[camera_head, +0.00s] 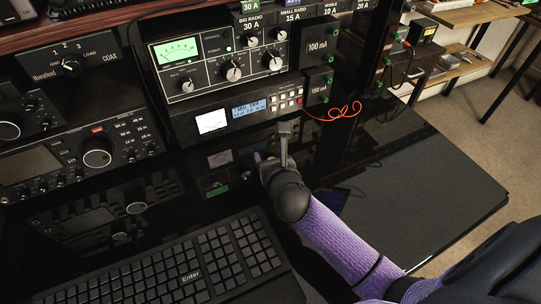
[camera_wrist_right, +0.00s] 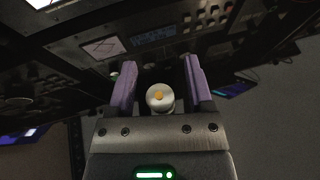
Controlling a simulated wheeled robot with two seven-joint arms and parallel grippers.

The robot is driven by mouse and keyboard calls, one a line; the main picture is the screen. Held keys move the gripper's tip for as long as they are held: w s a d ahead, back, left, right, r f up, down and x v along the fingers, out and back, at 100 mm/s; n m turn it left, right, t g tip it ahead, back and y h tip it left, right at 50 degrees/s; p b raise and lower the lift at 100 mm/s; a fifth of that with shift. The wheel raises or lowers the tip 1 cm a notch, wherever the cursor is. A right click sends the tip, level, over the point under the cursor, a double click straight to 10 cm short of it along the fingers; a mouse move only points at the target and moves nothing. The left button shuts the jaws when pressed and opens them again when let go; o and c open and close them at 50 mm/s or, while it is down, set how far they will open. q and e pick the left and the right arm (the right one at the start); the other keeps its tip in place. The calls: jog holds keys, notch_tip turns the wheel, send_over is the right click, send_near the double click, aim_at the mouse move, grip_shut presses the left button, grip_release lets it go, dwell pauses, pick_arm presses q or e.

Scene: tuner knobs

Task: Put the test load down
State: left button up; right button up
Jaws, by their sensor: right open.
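A pale round piece with a gold centre (camera_wrist_right: 160,97), which looks like the test load seen end-on, sits between my right gripper's fingers in the right wrist view. The fingers of my right gripper (camera_wrist_right: 158,88) stand apart on both sides of it, with dark gaps between, so the gripper is open around it. In the head view my right gripper (camera_head: 271,157) is low over the glossy black desk, in front of the display unit. My own wrist hides the test load there, and I cannot tell what it rests on. My left gripper is not in view.
The display unit (camera_head: 240,112) and the tuner with a green meter (camera_head: 222,62) stand close behind my gripper. A red wire (camera_head: 335,112) loops at right. A keyboard (camera_head: 175,265) lies in front. A dark grey mat (camera_head: 420,190) at right is bare.

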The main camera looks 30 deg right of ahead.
jog(key=shift+r, duration=0.25)
jog(key=p+v, duration=0.4)
jog(key=v, duration=0.7)
jog(key=shift+s+p, duration=0.1)
jog(key=shift+p, duration=0.25)
jog(key=shift+s+a, duration=0.1)
jog(key=shift+s, duration=0.3)
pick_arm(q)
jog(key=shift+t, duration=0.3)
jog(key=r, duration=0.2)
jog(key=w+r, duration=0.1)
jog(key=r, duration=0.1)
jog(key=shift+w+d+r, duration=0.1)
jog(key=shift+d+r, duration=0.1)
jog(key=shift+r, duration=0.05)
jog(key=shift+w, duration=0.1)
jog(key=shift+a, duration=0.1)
